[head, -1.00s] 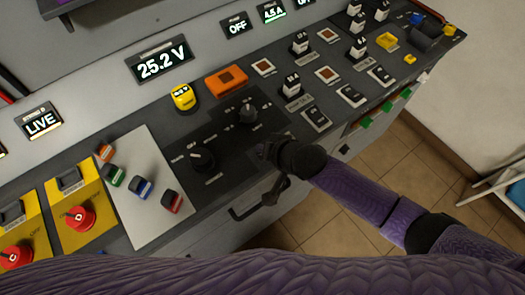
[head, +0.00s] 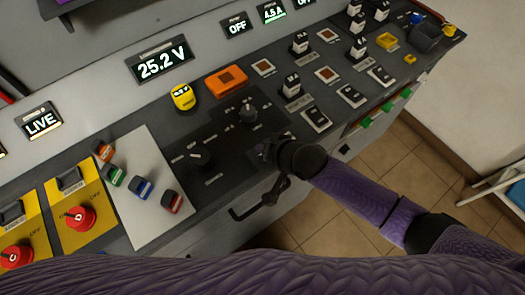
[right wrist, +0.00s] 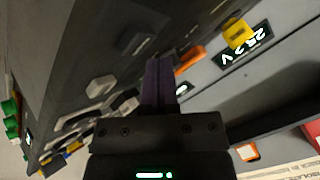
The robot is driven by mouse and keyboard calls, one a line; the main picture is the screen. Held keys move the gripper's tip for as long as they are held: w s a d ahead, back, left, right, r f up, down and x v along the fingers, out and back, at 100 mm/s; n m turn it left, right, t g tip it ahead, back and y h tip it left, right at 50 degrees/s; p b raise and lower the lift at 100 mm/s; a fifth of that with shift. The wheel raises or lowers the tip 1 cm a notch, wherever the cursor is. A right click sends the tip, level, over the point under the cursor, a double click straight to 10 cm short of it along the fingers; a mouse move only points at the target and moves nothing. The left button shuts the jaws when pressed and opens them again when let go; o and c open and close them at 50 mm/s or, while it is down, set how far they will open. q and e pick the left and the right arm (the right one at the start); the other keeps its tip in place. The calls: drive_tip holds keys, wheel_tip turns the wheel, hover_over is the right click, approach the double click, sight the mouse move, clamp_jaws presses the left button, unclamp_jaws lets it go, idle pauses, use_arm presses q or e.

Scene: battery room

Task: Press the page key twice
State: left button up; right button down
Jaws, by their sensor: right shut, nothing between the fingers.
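I cannot tell by its label which control is the page key. An orange block with a dark square face (head: 226,80) sits on the dark console top, below the lit 25.2 V display (head: 160,65). My right gripper (head: 265,152) is at the console's front edge, below and right of the orange block and apart from it. In the right wrist view its purple fingers (right wrist: 157,82) are shut and empty; the orange block (right wrist: 190,58) shows beyond them. Their exact height over the console is unclear. My left gripper is out of view.
A yellow unit (head: 183,97) stands left of the orange block. Black knobs (head: 201,158) (head: 248,113) are near my right gripper. A drawer handle (head: 245,210) juts out below. Coloured plugs (head: 143,188) and red switches (head: 78,217) lie left; rocker switches (head: 316,119) lie right.

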drive_tip(key=shift+f, duration=0.1)
drive_tip(key=shift+f, duration=0.35)
idle(0.5)
drive_tip(key=shift+f+b, duration=0.4)
drive_tip(key=shift+f, duration=0.05)
drive_tip(key=shift+r, duration=0.1)
idle(0.4)
drive_tip(key=shift+r+p, duration=0.7)
drive_tip(key=shift+p, duration=0.15)
drive_tip(key=shift+r, duration=0.1)
